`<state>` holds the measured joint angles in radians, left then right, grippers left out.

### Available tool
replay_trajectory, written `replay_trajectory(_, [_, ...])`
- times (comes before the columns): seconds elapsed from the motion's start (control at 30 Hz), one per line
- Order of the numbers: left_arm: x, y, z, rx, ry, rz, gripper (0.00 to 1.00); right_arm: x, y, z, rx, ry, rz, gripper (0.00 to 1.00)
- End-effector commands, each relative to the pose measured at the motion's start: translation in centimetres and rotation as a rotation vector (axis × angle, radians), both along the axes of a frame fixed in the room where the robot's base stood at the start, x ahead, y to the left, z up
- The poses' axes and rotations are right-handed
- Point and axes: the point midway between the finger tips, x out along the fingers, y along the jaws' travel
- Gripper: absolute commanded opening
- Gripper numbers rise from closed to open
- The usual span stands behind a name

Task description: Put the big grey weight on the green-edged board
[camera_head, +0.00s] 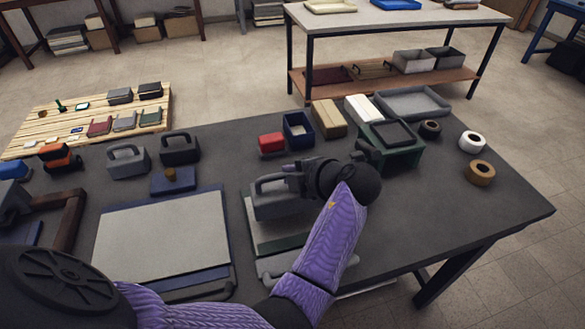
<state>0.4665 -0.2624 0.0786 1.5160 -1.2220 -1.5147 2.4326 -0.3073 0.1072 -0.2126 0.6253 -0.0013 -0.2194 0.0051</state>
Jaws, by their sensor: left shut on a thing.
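The big grey weight (270,205), a block with a loop handle, is at the middle of the dark table. My left gripper (292,180) is shut on its handle, reaching in from the right side of the weight. The green-edged board (272,246) lies under and in front of the weight, with a pale face and a green strip showing. The weight covers the board's far part; I cannot tell whether it touches the board or hangs just above it. My purple-sleeved left arm hides the board's right side. My right gripper is not in view.
A blue-edged board (165,240) lies to the left. A smaller grey weight (128,162) and a black weight (180,149) stand behind it. A red box (271,143), a blue bin (298,130) and a green bin (390,150) stand beyond. The table's right front is clear.

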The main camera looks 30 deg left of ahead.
Motion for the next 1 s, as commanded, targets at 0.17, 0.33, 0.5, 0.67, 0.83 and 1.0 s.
replay_trajectory(0.17, [0.1,0.1,-1.9,0.009,-0.007,-0.002,0.0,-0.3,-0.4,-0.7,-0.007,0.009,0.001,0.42])
replay_trajectory(0.33, [0.2,0.1,-3.6,0.007,-0.009,-0.002,0.0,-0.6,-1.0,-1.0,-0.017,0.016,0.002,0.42])
replay_trajectory(0.5, [0.1,0.1,-3.8,0.005,-0.009,-0.002,0.0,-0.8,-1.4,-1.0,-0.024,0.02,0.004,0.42])
replay_trajectory(0.67, [-0.1,0.0,-4.2,-0.003,0.002,-0.001,0.44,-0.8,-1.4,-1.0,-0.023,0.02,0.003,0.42])
replay_trajectory(0.83, [0.0,0.0,-4.1,-0.001,0.0,-0.002,0.56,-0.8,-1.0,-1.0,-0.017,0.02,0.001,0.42])
replay_trajectory(1.0, [0.0,0.1,-4.0,-0.001,0.0,-0.002,0.56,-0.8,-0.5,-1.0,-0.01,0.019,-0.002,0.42])
